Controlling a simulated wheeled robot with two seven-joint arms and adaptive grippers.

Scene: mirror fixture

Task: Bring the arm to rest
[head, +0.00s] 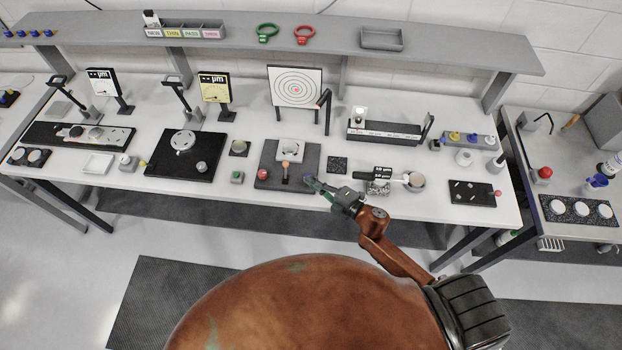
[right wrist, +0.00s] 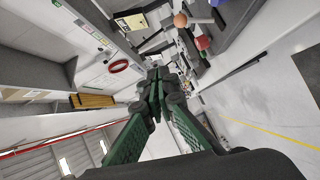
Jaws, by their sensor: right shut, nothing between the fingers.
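My right arm reaches up from the lower right in the head view. Its gripper (head: 313,182) is shut and empty, above the front part of the bench, just right of the front of a dark fixture plate (head: 308,158). On that plate are a white block (head: 290,147), an orange-topped lever (head: 285,165) and a red knob (head: 263,174). In the right wrist view the green fingers (right wrist: 156,92) meet at their tips with nothing between them. The orange ball (right wrist: 181,20) and a red knob (right wrist: 202,43) show beyond them. My left gripper is in no view.
The white bench (head: 225,200) holds several other fixtures. A small black textured square (head: 337,163) and a dark-handled tool (head: 376,172) lie close to my right gripper. A target board (head: 296,88) stands behind the plate. A grey shelf (head: 350,40) runs along the back.

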